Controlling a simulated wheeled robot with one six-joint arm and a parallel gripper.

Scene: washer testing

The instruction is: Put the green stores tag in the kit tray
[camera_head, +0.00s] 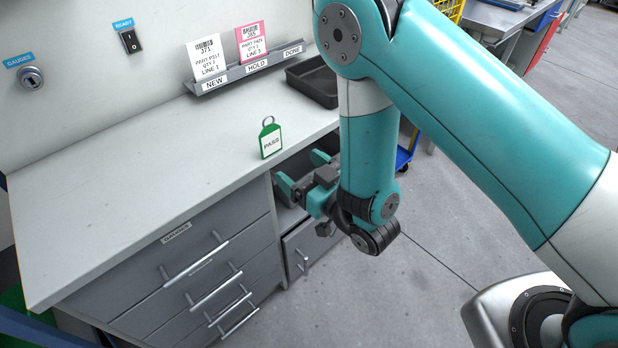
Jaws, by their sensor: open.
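The green tag (271,138) with a white label reading PASS and a metal ring on top stands on the bench top near its front edge. A dark, shallow, empty-looking tray (314,84) sits at the back right of the bench; I take it as the kit tray, but no label on it shows. My gripper (300,172) is open, its teal fingers pointing left, by the bench's front edge, below and to the right of the tag and apart from it. My arm hides part of the tray's right side.
A grey rack (247,69) marked NEW, HOLD and DONE stands behind, holding a white card (208,60) and a pink card (251,43). Drawers with bar handles (196,264) are under the bench top. The bench's left and middle (130,150) are clear.

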